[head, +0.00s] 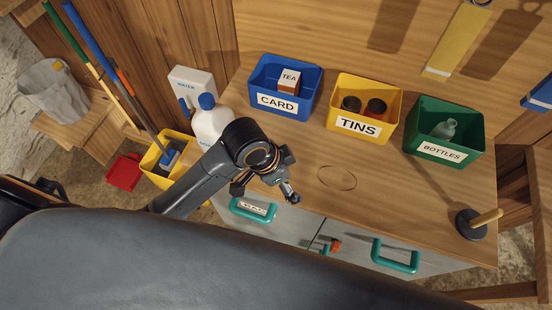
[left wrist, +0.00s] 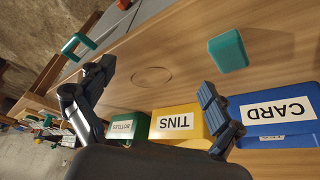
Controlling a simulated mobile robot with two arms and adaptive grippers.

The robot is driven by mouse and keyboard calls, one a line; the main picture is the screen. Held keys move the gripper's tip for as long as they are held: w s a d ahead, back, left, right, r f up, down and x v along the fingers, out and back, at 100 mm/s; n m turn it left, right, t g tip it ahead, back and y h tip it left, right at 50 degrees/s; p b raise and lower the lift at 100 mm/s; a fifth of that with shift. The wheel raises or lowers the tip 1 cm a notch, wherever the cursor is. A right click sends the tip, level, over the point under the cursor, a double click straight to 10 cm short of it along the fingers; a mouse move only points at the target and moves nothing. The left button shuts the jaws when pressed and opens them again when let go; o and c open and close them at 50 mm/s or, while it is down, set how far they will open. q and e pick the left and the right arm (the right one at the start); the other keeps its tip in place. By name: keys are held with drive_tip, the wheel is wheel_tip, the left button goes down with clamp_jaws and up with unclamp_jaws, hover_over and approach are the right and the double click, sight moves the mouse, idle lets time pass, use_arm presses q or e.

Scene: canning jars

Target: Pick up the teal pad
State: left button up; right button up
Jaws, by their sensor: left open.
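The teal pad (left wrist: 228,52) is a small rounded block lying on the wooden worktop in the left wrist view, near the blue CARD bin. In the head view my left arm and gripper hide most or all of it. My left gripper (head: 267,190) is open and empty above the worktop's front part. In the left wrist view its two fingers (left wrist: 155,82) are spread wide; the pad lies apart from them, beyond the right-hand finger. My right gripper is not in view.
Behind stand the blue CARD bin (head: 306,88) with a tea box, yellow TINS bin (head: 361,128) and green BOTTLES bin (head: 442,152). A white jug (head: 210,122) stands left of my gripper. A black-based plunger (head: 470,224) is at right. The worktop around the ring mark (head: 337,178) is clear.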

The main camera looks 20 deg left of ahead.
use_arm(q)
drive_tip(key=w+a+r+m+g+y, duration=0.35)
drive_tip(key=w+a+r+m, duration=0.2)
drive_tip(key=w+m, duration=0.2)
drive_tip(key=shift+n+t, duration=0.25)
drive_tip(key=shift+t, duration=0.2)
drive_tip(key=f, duration=0.8)
drive_tip(key=shift+w+a+p, duration=0.25)
drive_tip(key=shift+w+p, duration=0.05)
drive_tip(key=shift+p, duration=0.05)
drive_tip(key=shift+w+f+p, duration=0.2)
drive_tip(key=shift+f+p, duration=0.1)
drive_tip(key=shift+f, duration=1.15)
drive_tip(key=shift+w+f+p, duration=0.15)
drive_tip(key=shift+f+p, duration=0.1)
drive_tip(key=shift+f, duration=1.15)
drive_tip(key=c, duration=1.1)
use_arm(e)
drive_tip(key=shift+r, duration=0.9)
